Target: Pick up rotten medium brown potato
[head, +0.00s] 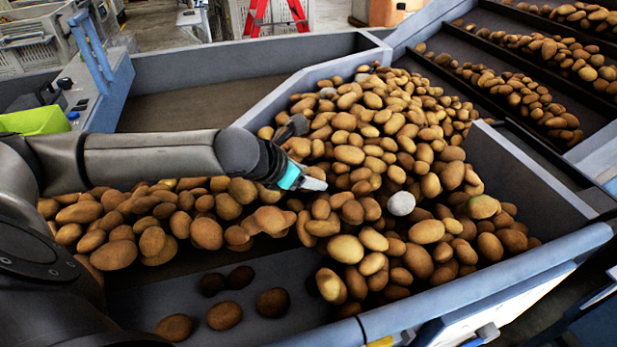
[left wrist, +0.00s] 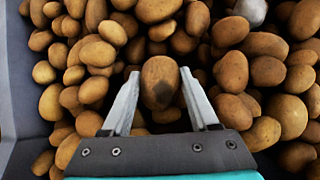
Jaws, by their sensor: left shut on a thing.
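My left gripper (head: 314,184) reaches in from the left over the potato heap. In the left wrist view its two metal fingers stand on either side of a medium brown potato (left wrist: 160,80) with a dark patch on its lower side. The gripper is shut on this potato, among the other potatoes. In the head view I cannot clearly make out the held potato at the fingertips. My right gripper is not in view.
A large heap of potatoes (head: 385,125) fills the grey hopper (head: 530,180). A pale round object (head: 401,204) lies in it. Several darker potatoes (head: 225,315) lie apart in a lower grey compartment (head: 285,270). A green container (head: 35,121) stands at the far left.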

